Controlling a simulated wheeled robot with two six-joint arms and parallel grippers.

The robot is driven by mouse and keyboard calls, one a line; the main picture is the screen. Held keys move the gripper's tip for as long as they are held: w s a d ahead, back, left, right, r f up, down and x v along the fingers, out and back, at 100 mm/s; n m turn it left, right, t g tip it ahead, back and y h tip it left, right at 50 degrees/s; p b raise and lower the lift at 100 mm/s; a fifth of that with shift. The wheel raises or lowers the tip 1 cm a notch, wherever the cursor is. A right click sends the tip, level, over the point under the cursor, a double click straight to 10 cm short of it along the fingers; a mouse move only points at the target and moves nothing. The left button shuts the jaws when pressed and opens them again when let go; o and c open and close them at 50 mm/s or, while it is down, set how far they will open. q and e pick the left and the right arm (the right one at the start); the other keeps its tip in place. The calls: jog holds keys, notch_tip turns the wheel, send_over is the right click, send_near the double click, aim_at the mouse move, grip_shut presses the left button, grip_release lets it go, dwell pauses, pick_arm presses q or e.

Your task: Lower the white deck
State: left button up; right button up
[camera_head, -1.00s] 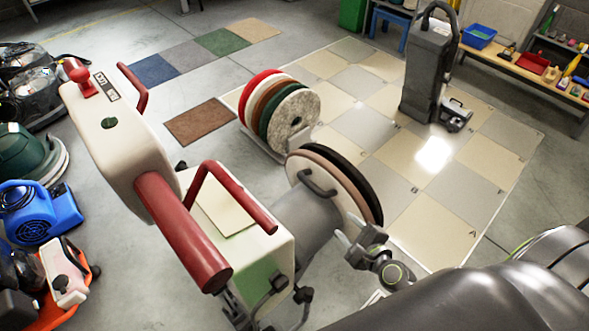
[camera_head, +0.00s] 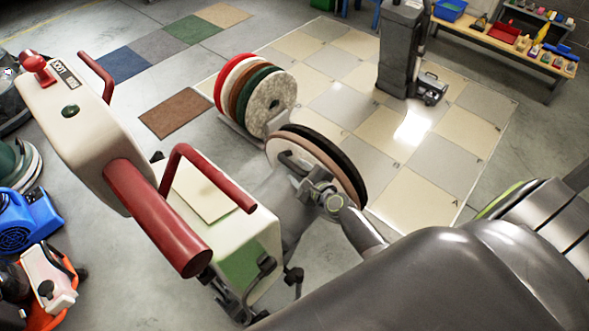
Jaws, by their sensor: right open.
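A white floor machine (camera_head: 75,120) with red handles stands at the left front. A round pale disc (camera_head: 325,165) with a dark rear rim, which looks like the machine's deck, is tipped up nearly on edge at the end of a grey drum. A grey bar handle (camera_head: 292,162) is on its near face. My right gripper (camera_head: 308,186) is open at this handle, in front of the disc. I cannot tell whether the handle is between its fingers. My left gripper is not in view.
A rack of coloured pads (camera_head: 262,98) stands just behind the disc. A grey upright machine (camera_head: 402,50) is on the tiled floor beyond. A blue blower (camera_head: 25,222) and other machines crowd the left edge. Tiled floor right of the disc is clear.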

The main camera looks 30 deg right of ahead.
jog(key=shift+b+x, duration=0.35)
jog(key=shift+x, duration=1.1)
grip_shut()
